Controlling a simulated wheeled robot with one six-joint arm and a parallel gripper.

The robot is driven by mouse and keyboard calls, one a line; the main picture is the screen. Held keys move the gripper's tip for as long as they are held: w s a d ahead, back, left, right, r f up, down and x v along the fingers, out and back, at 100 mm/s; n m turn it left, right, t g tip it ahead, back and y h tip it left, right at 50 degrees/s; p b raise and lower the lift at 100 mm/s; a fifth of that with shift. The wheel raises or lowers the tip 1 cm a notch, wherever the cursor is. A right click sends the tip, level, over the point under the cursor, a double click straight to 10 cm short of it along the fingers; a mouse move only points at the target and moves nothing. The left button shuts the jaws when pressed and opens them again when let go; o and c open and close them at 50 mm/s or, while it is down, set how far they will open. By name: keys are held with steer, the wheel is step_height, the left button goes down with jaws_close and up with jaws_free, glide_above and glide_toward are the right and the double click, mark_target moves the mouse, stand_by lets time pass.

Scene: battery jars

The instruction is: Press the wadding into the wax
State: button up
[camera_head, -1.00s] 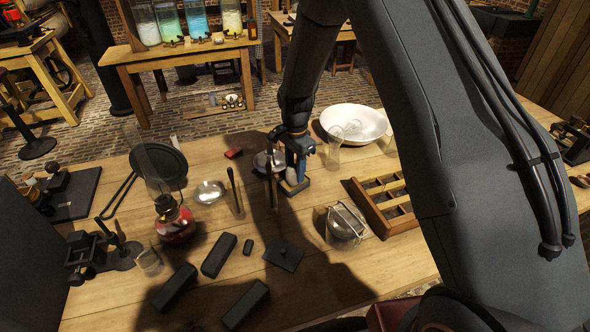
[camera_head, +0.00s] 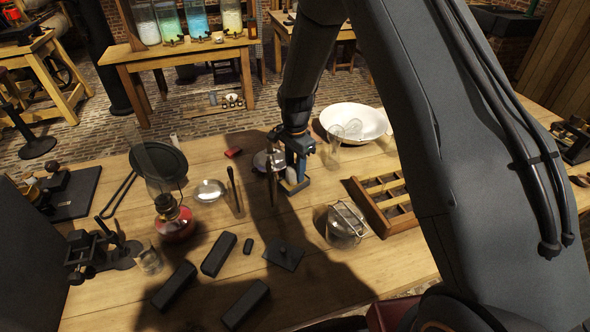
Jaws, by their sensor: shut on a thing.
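Whether the rod's lower end touches anything, I cannot tell. A small round metal dish (camera_head: 261,160) sits just left of the gripper, partly hidden. A small whitish piece (camera_head: 292,176) shows at the foot of the blue device; I cannot tell if it is a jar or wadding. I cannot make out the wadding or the wax for certain.
A red oil lamp (camera_head: 175,220), a shiny bowl (camera_head: 209,191) and a glass with dark rods (camera_head: 236,195) stand to the left. A large white bowl (camera_head: 362,116), a wooden divided tray (camera_head: 377,219) and a wire-handled pot (camera_head: 344,230) are right. Dark blocks (camera_head: 219,255) lie in front.

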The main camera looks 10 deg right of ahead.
mark_target(295, 167)
steer(key=shift+r+p, duration=1.8)
steer(key=shift+r, duration=1.65)
